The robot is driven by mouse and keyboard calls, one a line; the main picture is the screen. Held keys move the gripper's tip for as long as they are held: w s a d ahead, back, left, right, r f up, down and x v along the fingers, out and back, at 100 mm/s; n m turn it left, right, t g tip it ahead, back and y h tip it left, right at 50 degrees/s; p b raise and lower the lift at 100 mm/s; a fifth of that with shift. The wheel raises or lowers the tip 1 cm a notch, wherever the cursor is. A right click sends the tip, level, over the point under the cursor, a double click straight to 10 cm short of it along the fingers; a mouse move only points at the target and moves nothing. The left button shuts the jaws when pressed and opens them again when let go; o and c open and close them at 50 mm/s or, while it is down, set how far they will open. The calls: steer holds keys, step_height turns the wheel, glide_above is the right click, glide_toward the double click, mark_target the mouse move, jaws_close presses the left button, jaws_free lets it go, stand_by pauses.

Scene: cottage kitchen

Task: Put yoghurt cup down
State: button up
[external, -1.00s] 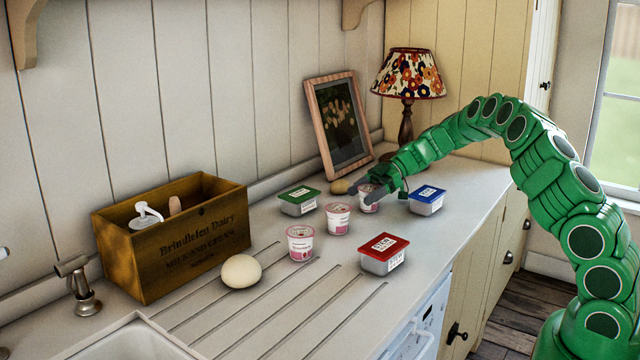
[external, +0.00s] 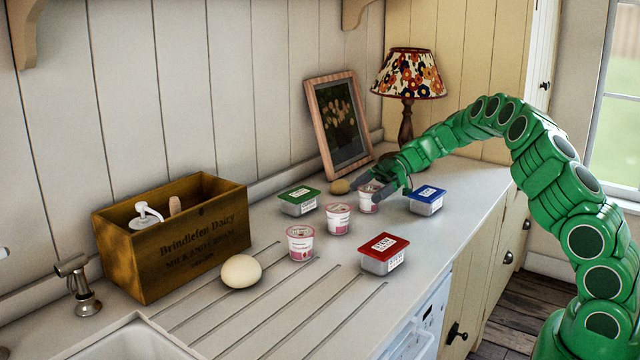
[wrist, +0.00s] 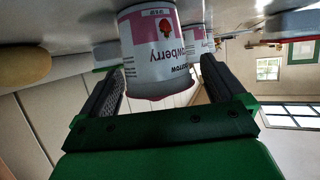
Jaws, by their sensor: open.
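A white and pink yoghurt cup (external: 369,201) stands upright on the counter (external: 455,232). My gripper (external: 368,190) is open around it, with one finger on each side. In the wrist view the cup, its strawberry label upside down (wrist: 160,50), sits between the two fingers (wrist: 158,90), with gaps visible at both sides. Two similar yoghurt cups stand in a row toward the front left, a middle one (external: 338,219) and a nearer one (external: 300,244). The far side of the held-around cup is partly hidden by my fingers.
A blue-lidded tub (external: 427,203) stands close right of my gripper. A green-lidded tub (external: 299,203) and a potato-like item (external: 340,187) are left.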

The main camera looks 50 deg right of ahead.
steer(key=v, duration=1)
